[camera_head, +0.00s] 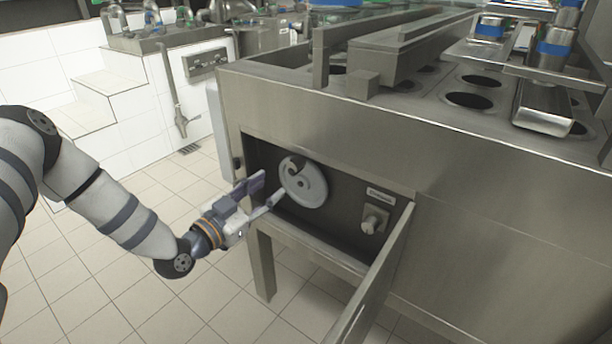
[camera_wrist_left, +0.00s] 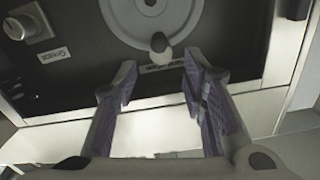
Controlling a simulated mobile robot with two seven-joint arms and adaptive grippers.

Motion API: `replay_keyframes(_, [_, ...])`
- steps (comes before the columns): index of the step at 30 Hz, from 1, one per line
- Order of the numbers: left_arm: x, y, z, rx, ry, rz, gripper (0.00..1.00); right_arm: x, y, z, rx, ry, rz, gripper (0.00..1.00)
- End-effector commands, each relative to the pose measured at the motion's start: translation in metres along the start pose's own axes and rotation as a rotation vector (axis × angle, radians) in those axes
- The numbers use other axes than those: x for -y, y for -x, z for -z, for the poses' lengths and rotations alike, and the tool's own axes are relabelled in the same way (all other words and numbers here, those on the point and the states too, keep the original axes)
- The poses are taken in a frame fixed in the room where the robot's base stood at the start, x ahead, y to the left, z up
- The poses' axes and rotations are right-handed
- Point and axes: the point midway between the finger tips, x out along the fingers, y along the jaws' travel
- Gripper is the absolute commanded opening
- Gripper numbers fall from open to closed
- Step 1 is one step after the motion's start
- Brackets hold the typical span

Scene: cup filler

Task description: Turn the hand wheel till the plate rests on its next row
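The hand wheel (camera_head: 303,183) is a light grey disc in the recessed panel on the side of the steel machine. In the left wrist view the wheel (camera_wrist_left: 119,22) is partly cut off by the top edge, and its rounded handle knob (camera_wrist_left: 160,46) shows at its rim. My left gripper (camera_head: 270,188) is open and empty in front of the wheel. Its fingers (camera_wrist_left: 158,82) are spread below the knob and apart from it. The plate with holes (camera_head: 436,98) is on top of the machine. My right gripper is not in view.
A knob switch (camera_head: 374,220) sits right of the wheel, under a small label. An open door (camera_head: 378,282) sticks out at the recess's right side. A steel leg (camera_head: 262,262) stands below. The tiled floor (camera_head: 190,312) at left is clear.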

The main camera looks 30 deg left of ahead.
Motion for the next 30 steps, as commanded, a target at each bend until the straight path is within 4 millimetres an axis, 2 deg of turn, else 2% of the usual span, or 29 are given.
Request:
replay_keyframes(6, [-0.002, -0.055, -0.005, 0.006, 0.0, -0.004, 0.38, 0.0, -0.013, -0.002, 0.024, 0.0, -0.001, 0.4])
replay_keyframes(10, [-0.002, -0.079, -0.005, 0.007, 0.001, -0.004, 0.38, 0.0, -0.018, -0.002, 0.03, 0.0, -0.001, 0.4])
replay_keyframes(15, [-0.002, -0.091, -0.003, 0.007, 0.005, -0.003, 0.38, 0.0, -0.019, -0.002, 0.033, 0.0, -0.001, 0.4])
replay_keyframes(21, [-0.002, -0.092, -0.002, 0.007, 0.005, -0.003, 0.38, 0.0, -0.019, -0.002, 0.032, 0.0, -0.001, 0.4])
replay_keyframes(22, [-0.002, -0.092, -0.003, 0.007, 0.005, -0.003, 0.36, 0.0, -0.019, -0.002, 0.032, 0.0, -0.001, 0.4])
replay_keyframes(27, [-0.002, -0.091, -0.003, 0.007, 0.005, -0.003, 0.0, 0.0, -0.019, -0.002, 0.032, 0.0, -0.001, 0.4])
replay_keyframes(30, [-0.002, -0.091, -0.003, 0.007, 0.005, -0.002, 0.0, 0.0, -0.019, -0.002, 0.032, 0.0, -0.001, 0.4])
